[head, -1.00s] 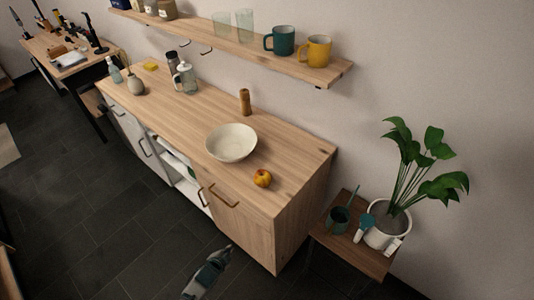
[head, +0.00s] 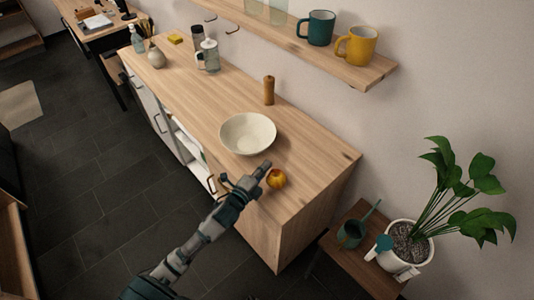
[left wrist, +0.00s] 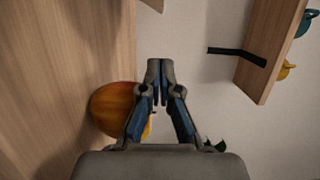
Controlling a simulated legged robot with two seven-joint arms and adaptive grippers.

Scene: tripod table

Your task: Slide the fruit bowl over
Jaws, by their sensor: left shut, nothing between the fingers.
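The fruit bowl (head: 247,133) is a cream, wide, empty bowl standing upright on the wooden counter top. A red-yellow apple (head: 276,179) sits on the counter in front of it, to the right, outside the bowl. My left gripper (head: 264,168) is shut and empty, between the bowl and the apple in the head view, just off the bowl's near right rim; I cannot tell if it touches. In the left wrist view the shut fingertips (left wrist: 160,68) point past the apple (left wrist: 118,108), which is partly hidden behind the left finger. My right gripper is not in view.
A wooden pepper mill (head: 269,90) stands behind the bowl. A shelf (head: 330,62) with mugs hangs above. The counter left of the bowl is clear.

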